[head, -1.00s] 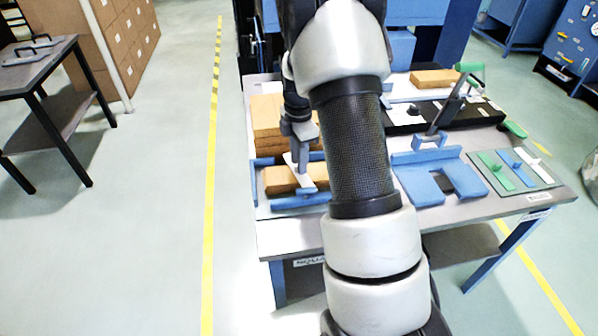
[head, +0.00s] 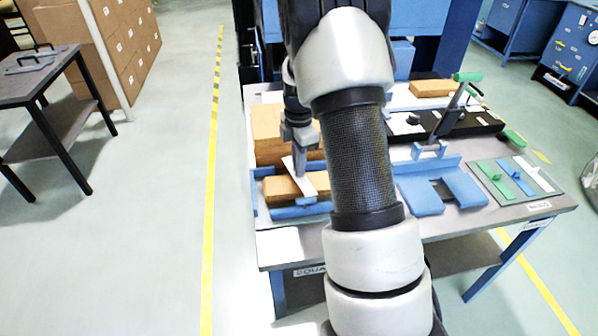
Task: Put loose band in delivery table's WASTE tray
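A thin white band (head: 301,190) shows at a brown block (head: 283,189) in a blue-edged holder (head: 300,211) at the left of the work table. My gripper (head: 301,168) points down at the band, just above the block. The fingertips are small and partly merged with the band, so I cannot tell whether they are shut on it. Whether the band touches the block is also unclear. My arm hides the middle of the table. I cannot make out a tray marked WASTE.
Brown blocks (head: 268,125) are stacked behind the holder. Right of my arm are a blue slotted fixture (head: 463,188), a black lever device (head: 475,124) and a board with coloured strips (head: 515,179). A dark table (head: 38,78) stands left across clear floor.

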